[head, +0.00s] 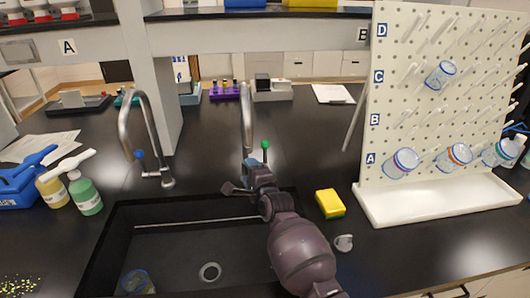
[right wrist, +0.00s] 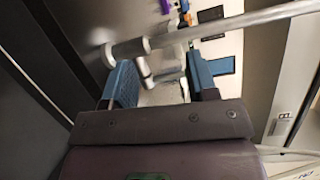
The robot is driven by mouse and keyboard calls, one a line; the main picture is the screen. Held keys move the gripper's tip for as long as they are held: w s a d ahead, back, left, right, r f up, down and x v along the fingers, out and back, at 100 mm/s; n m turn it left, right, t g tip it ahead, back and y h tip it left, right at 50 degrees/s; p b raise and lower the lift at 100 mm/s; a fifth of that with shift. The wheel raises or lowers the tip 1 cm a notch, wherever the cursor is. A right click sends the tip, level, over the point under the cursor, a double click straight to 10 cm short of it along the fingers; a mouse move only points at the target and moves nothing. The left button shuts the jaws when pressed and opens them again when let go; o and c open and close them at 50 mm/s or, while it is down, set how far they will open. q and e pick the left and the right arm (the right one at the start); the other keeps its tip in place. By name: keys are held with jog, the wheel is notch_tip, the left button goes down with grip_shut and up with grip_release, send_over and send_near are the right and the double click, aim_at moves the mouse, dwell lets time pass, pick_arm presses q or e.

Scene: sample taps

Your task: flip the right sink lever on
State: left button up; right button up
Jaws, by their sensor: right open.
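The right tap (head: 247,115) is a tall chrome spout behind the sink. Its lever has a green tip (head: 265,145) that points up, just right of the spout. My right gripper (head: 247,172) is open at the base of this tap, close below and left of the green tip, and hides the lower lever and tap. In the right wrist view its two blue fingers (right wrist: 165,75) are spread, with chrome tap parts (right wrist: 142,65) between and beyond them. I cannot tell if they touch. My left gripper is not in view.
The left tap (head: 129,110) has a blue-tipped lever (head: 139,155). The black sink (head: 165,245) lies below, with a jar (head: 137,283) inside. A yellow sponge (head: 330,204) and a pegboard rack (head: 440,100) stand right. Soap bottles (head: 86,193) stand left.

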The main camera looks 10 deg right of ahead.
jog(key=n, duration=0.6)
jog(key=m+t+h+b, duration=0.15)
jog(key=m+h, duration=0.75)
jog(key=m, duration=1.9)
send_near(265, 150)
jog(key=w+b, duration=0.1)
jog(key=w, duration=0.2)
jog(key=w+d+b, duration=0.1)
jog(key=w, duration=0.2)
jog(key=w+d+b, duration=0.1)
jog(key=w, duration=0.3)
jog(key=shift+r, duration=0.15)
jog(key=shift+w+r, duration=0.1)
jog(key=shift+w, duration=0.15)
